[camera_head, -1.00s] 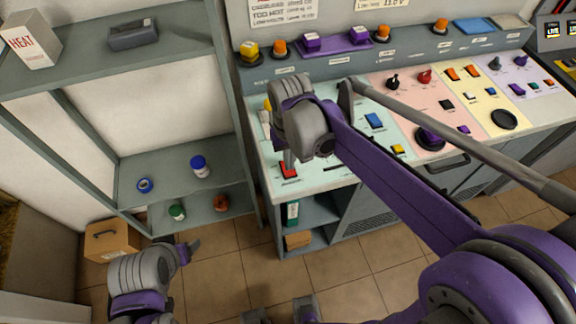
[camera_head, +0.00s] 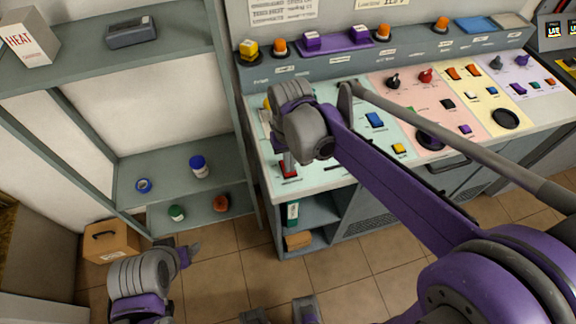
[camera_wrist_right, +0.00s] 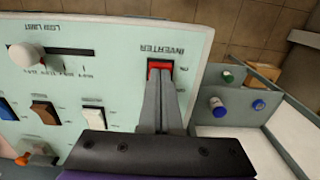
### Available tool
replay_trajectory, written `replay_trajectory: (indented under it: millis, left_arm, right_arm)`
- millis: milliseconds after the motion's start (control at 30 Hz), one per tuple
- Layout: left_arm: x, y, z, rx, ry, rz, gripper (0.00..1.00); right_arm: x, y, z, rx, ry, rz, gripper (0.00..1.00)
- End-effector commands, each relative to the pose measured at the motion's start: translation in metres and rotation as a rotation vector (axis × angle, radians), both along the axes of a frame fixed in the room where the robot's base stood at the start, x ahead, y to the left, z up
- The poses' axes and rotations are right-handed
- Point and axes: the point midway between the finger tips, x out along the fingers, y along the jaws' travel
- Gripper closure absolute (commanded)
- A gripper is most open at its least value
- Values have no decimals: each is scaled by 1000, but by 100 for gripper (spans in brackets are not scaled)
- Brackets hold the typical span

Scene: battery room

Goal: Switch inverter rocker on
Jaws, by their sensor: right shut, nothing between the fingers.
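The inverter rocker is a small red switch (camera_head: 288,171) at the front left of the pale green panel section (camera_head: 345,165). In the right wrist view, the red rocker (camera_wrist_right: 160,64) sits in a dark frame beside the printed word INVERTER. My right gripper (camera_head: 287,160) is shut and empty, pointing down over the rocker. In the right wrist view its fingertips (camera_wrist_right: 160,82) overlap the rocker's near part and seem to touch it. Which side of the rocker is pressed is hidden. My left gripper (camera_head: 188,252) is at the lower left, away from the panel; its jaws are unclear.
A white-knobbed slider (camera_wrist_right: 25,54) and more rockers lie beside the inverter switch. Shelves (camera_head: 165,165) stand left of the console, with a cardboard box (camera_head: 110,241) on the floor.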

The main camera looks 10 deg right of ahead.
Motion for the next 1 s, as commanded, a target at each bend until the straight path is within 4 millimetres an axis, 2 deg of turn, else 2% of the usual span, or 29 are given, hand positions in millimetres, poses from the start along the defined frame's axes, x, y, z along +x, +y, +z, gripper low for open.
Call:
replay_trajectory:
  millis: [267, 433, 1000]
  left_arm:
    - [-1, 0, -4, 0, 2, 0, 34]
    - [0, 0, 0, 0, 0, 0, 34]
    - [11, 0, 35, 0, -21, 0, 34]
  right_arm:
    - [0, 0, -5, 0, 0, 0, 100]
    - [0, 0, -1, 0, -1, 0, 100]
    - [1, 0, 45, 0, -2, 0, 100]
